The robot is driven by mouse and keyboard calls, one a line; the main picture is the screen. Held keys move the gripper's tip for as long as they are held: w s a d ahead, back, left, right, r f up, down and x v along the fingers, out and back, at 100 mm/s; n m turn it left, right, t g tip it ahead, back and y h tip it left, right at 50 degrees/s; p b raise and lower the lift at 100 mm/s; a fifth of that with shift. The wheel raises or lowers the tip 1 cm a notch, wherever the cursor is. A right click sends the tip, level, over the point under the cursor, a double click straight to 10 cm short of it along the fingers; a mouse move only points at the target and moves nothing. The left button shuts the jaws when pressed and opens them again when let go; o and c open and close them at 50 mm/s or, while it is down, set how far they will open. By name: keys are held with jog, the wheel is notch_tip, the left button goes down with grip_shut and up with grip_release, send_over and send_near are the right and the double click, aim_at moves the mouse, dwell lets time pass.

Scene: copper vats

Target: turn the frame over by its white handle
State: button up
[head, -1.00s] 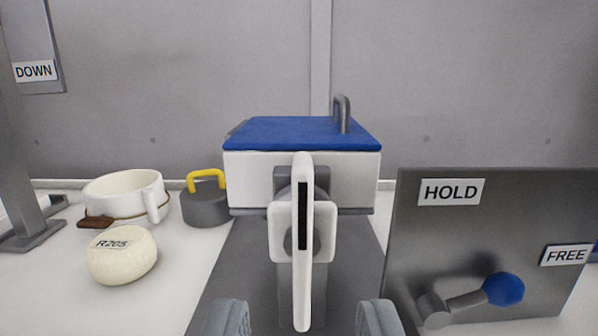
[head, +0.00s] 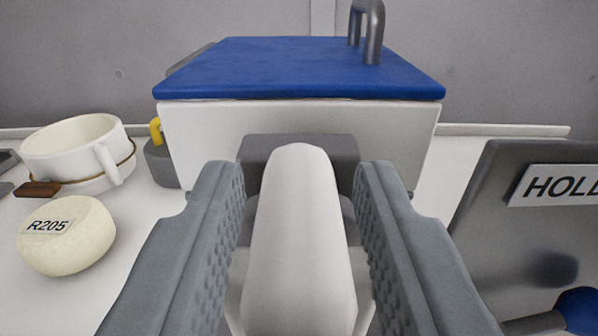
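The frame (head: 205,135) is a white block with a blue top face (head: 300,70) and a grey metal loop (head: 373,35) standing near its back right. Its white handle (head: 300,240) is a long upright bar on the near side, in front of a dark grey hub (head: 258,150). My gripper (head: 300,175) is open around the handle, one finger on each side. The handle's lower end is cut off by the picture edge.
On the left are a cheese wheel labelled R205 (head: 66,236), a white handled bowl (head: 75,150) and a dark weight with a yellow loop (head: 160,165). On the right stands a grey panel (head: 520,240) with a HOLD label (head: 555,186) and a blue-knobbed lever (head: 580,310).

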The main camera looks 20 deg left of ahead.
grip_shut()
